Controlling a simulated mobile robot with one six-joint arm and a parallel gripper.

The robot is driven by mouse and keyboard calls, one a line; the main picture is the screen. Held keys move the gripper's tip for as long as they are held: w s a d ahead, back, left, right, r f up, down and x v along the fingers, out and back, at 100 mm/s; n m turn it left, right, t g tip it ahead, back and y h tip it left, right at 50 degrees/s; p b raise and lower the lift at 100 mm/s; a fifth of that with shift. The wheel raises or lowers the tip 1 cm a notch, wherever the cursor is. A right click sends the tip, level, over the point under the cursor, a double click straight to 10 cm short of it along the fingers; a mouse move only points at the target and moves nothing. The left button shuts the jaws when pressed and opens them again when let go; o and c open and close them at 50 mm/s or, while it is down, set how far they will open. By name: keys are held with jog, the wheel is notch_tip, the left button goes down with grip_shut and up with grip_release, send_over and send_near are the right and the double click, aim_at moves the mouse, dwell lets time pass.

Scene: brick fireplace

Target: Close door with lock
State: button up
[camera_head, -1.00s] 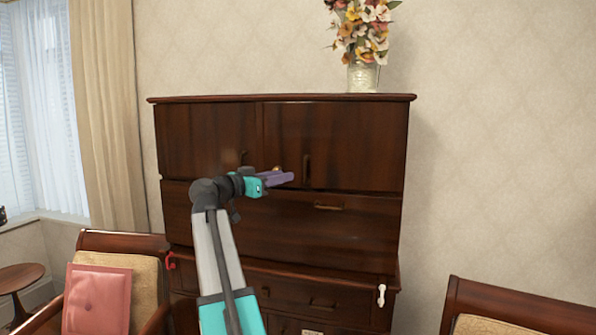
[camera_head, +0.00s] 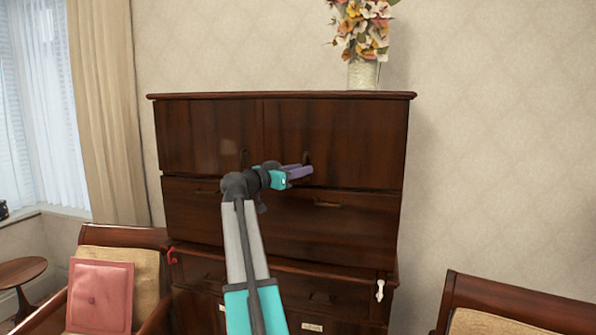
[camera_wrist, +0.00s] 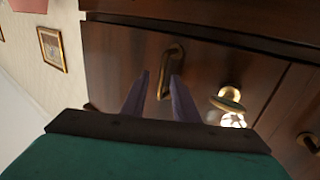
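A dark wooden cabinet stands against the wall with two upper doors, a left door (camera_head: 200,135) and a right door (camera_head: 350,140); both look flush with the front. My gripper (camera_head: 306,171) has purple fingers and is at the right door's handle in the head view. In the wrist view my gripper (camera_wrist: 160,76) is open, its fingers apart. The curved brass handle (camera_wrist: 174,60) shows between and beyond the fingertips; I cannot tell whether they touch. A brass lock piece (camera_wrist: 230,100) sits beside the handle, near the door seam. The gripper hides the lock in the head view.
A flower vase (camera_head: 363,74) stands on the cabinet top. A chair with a pink cushion (camera_head: 100,296) is at lower left, another chair (camera_head: 520,305) at lower right. A drawer handle (camera_head: 328,203) lies below the right door. A white item (camera_head: 380,290) hangs at the lower right.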

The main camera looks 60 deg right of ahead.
grip_shut()
dwell(1.3)
